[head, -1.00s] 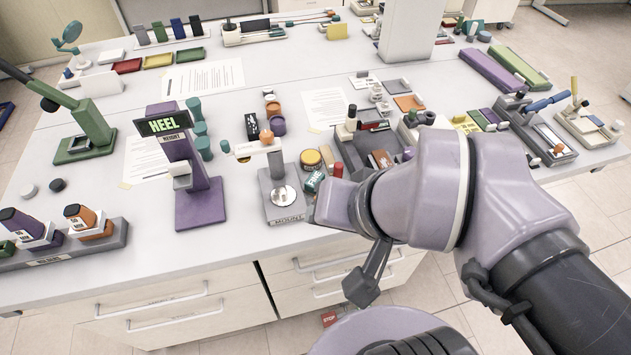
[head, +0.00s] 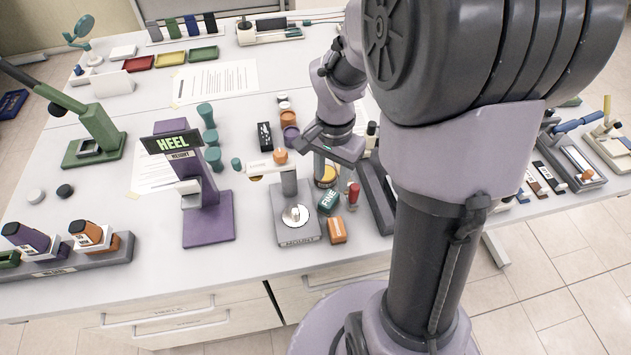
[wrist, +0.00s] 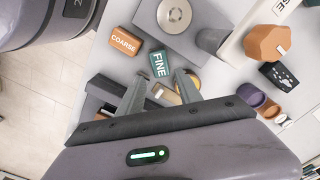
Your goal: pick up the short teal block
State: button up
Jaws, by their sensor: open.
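A short teal block labelled FINE (head: 328,202) lies on the white table, just right of the grey MOUNT stand (head: 297,238). In the wrist view the teal block (wrist: 159,64) lies just beyond the fingertips, roughly centred on the gap between them. My gripper (wrist: 159,77) is open with nothing between its fingers that I can see held. In the head view my gripper (head: 335,165) points down behind the teal block, near a yellow-topped round tin (head: 326,178). An orange block labelled COARSE (head: 337,231) lies in front of the teal block.
A red-topped small bottle (head: 353,195) stands right of the teal block. The purple HEEL stand (head: 208,220) is to the left, with several teal dumbbell shapes behind it. A dark tray (head: 376,200) is to the right.

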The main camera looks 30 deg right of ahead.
aim_at(330, 197)
notch_tip(330, 197, down, 8)
jog(key=b, duration=0.3)
jog(key=shift+f, duration=0.25)
grip_shut()
notch_tip(330, 197, up, 4)
jog(key=p, duration=0.2)
jog(key=shift+r+p, duration=0.2)
jog(key=shift+p, duration=0.15)
jog(key=s+a, duration=0.1)
jog(key=s, duration=0.2)
jog(key=s+a, duration=0.1)
jog(key=s, duration=0.2)
jog(key=s+a+p, duration=0.1)
jog(key=s, duration=0.3)
jog(key=shift+r, duration=0.25)
jog(key=s+f+b, duration=0.1)
jog(key=b, duration=0.2)
jog(key=shift+a, duration=0.1)
jog(key=shift+s+a+r+b, duration=0.2)
jog(key=shift+s+b, duration=0.5)
jog(key=shift+b, duration=0.1)
jog(key=shift+s+a+r+b, duration=0.25)
jog(key=shift+s+b, duration=0.5)
jog(key=shift+b, duration=0.1)
jog(key=shift+s+a+r+b, duration=0.2)
jog(key=shift+s+b, duration=0.5)
jog(key=shift+b, duration=0.1)
